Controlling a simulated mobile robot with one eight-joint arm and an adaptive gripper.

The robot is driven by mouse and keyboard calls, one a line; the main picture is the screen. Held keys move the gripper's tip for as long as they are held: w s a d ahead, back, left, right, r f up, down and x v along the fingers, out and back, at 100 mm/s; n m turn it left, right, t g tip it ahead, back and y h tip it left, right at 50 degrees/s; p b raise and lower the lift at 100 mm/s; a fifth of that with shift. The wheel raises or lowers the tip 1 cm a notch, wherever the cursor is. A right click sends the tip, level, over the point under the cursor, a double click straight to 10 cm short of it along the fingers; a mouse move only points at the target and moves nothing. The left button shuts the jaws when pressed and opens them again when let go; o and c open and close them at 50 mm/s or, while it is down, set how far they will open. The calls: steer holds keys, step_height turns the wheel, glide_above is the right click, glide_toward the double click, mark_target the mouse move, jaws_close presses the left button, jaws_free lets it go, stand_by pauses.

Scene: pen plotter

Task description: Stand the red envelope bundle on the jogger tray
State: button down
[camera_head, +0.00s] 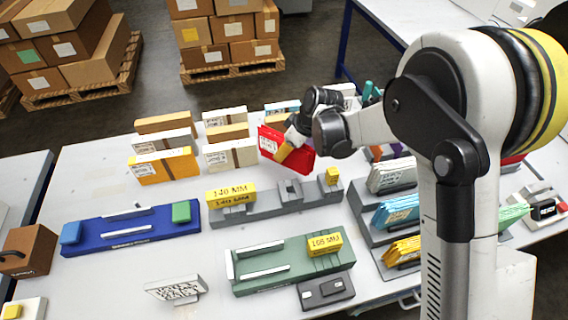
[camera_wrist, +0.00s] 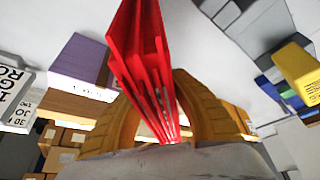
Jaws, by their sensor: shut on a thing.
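The red envelope bundle (camera_head: 299,162) is at the back of the white table in the head view, tilted, with a white label on its left part. In the wrist view the red bundle (camera_wrist: 138,48) stands edge-on between two yellow fingers. My gripper (camera_head: 284,150) is shut on it; it also shows in the wrist view (camera_wrist: 152,98). Whether the bundle touches the table is unclear. Candidate trays are a blue one (camera_head: 110,234), a green one (camera_head: 290,275) and a grey one (camera_head: 275,208); I cannot tell which is the jogger tray.
Yellow (camera_head: 163,167), white and tan bundles stand left of the red one. A grey stepped rack (camera_head: 372,235) holds white, blue and yellow bundles at right. A small white labelled block (camera_head: 173,289) sits at the front. Bare table lies between the blue and green trays.

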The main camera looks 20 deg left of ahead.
mark_target(283, 161)
steer(key=shift+f+b, duration=0.7)
steer(key=shift+f, duration=1.5)
steer(key=shift+f, duration=0.2)
steer(key=c, duration=1.2)
jaws_free()
steer(key=shift+c, duration=0.2)
steer(key=shift+r, duration=0.1)
steer(key=shift+r, duration=0.25)
steer(key=p+v, duration=0.3)
steer(key=v, duration=0.8)
steer(key=shift+d+r+p, duration=0.25)
steer(key=shift+r+p, duration=0.05)
steer(key=shift+p, duration=0.1)
